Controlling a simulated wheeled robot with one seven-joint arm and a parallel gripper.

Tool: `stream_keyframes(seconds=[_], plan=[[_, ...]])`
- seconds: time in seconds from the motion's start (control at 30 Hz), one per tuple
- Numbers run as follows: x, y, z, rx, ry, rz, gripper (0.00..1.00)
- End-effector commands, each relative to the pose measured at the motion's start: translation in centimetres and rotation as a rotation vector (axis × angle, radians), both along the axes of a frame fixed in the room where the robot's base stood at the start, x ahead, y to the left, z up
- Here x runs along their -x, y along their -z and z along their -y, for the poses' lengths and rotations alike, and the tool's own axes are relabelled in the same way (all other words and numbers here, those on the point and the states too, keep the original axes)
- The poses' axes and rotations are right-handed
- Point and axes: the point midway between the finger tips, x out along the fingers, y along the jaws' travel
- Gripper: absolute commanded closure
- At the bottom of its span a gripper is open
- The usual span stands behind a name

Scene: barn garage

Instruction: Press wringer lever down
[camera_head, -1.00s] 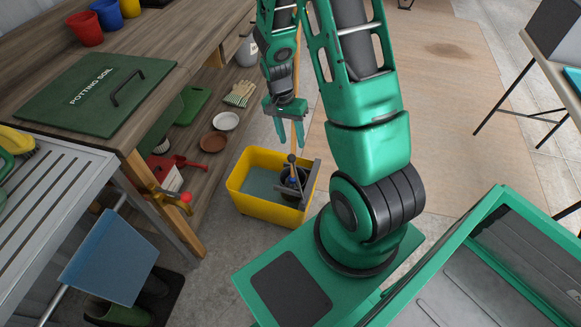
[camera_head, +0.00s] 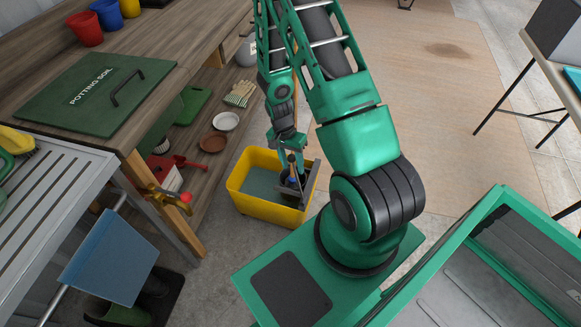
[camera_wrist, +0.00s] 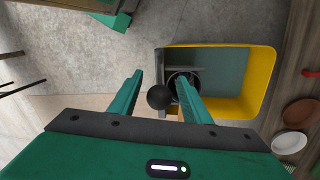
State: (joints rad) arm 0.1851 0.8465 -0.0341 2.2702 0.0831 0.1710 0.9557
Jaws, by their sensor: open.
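The yellow mop bucket (camera_head: 262,209) stands on the floor beside the workbench, with water-coloured grey-blue inside. The grey wringer (camera_head: 310,176) sits at its right end. Its lever has a dark round knob (camera_wrist: 160,96). My gripper (camera_head: 290,167) points down over the wringer, its green fingers apart. In the wrist view the knob lies between the two fingers of my gripper (camera_wrist: 160,77), closer to the right one. I cannot tell whether either finger touches it. The lower lever is partly hidden by the fingers in the head view.
The workbench (camera_head: 165,100) with its lower shelf runs along the left, holding pots, gloves and a red scoop. Open floor (camera_head: 440,130) lies to the right of my arm.

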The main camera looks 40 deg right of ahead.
Motion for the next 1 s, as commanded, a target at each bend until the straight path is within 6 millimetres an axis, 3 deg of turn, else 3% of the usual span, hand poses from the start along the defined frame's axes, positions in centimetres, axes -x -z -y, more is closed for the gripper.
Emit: stream_keyframes(seconds=[0.2, 0.47, 0.67, 0.77, 1.0], plan=[[0.25, 1.19, 0.09, 0.000, 0.000, 0.000, 0.56], [0.26, 1.27, 0.10, 0.000, 0.000, 0.000, 0.56], [0.26, 1.25, 0.09, 0.000, 0.000, 0.000, 0.99], [0.27, 1.24, -0.61, -0.001, -0.002, -0.001, 1.00], [0.04, 1.40, 0.34, 0.010, 0.010, -0.021, 1.00]])
